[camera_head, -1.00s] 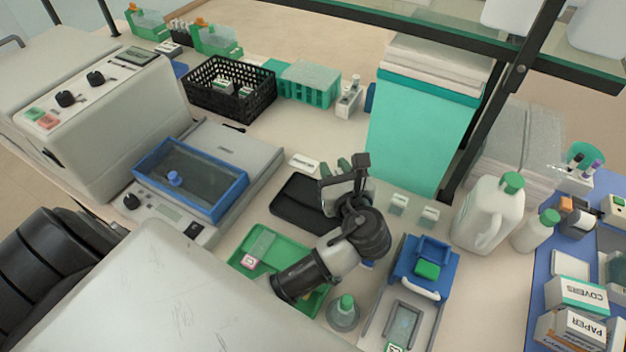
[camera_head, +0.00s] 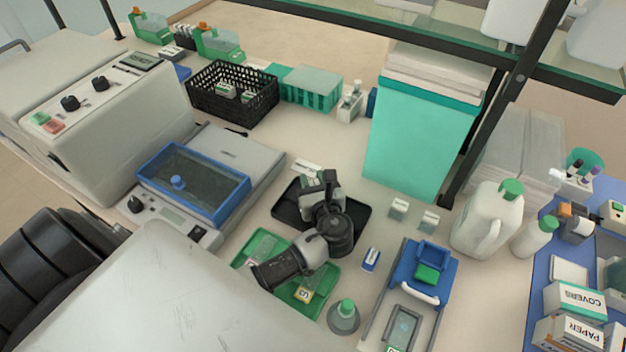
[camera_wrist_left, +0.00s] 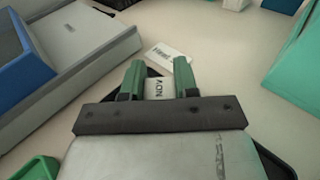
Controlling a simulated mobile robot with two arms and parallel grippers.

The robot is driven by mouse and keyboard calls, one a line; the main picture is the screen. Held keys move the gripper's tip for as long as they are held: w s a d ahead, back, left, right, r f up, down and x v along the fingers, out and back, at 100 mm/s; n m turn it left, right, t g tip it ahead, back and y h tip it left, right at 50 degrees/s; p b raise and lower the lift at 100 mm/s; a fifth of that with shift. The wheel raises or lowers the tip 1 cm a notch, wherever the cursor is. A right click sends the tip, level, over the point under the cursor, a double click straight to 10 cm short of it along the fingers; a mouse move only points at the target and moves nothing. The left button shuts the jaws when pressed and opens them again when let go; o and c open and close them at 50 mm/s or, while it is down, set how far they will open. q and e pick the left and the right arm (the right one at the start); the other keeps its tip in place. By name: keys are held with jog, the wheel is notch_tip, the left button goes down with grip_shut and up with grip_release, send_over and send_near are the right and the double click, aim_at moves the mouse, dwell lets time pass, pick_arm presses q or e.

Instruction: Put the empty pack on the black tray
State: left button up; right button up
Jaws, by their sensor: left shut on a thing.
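The black tray (camera_head: 355,216) lies on the bench at the middle, behind the green tray. My left gripper (camera_head: 311,181) is over the black tray, near its back left part, and the arm hides much of the tray. In the left wrist view the green fingers (camera_wrist_left: 159,80) are shut on a small white pack (camera_wrist_left: 158,88) with dark lettering. The pack is mostly hidden in the head view, and I cannot tell whether it touches the tray. Edges of the black tray (camera_wrist_left: 272,162) show beside the gripper. My right gripper is not in view.
A green tray (camera_head: 240,262) with slides and a labelled item is in front. A blue-rimmed bath (camera_head: 240,198) stands left, a blue holder (camera_head: 440,262) and small bottle (camera_head: 345,315) right. A white card (camera_head: 305,168) lies behind the tray. Two small packs (camera_head: 398,208) stand to its right.

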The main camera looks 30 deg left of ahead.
pick_arm(q)
jog(key=shift+f, duration=0.2)
jog(key=o, duration=0.9)
jog(key=shift+r, duration=0.1)
jog(key=shift+r, duration=0.2)
jog(key=b+v, duration=0.1)
jog(key=v, duration=0.6)
jog(key=shift+s+d, duration=0.15)
jog(key=shift+d, duration=0.1)
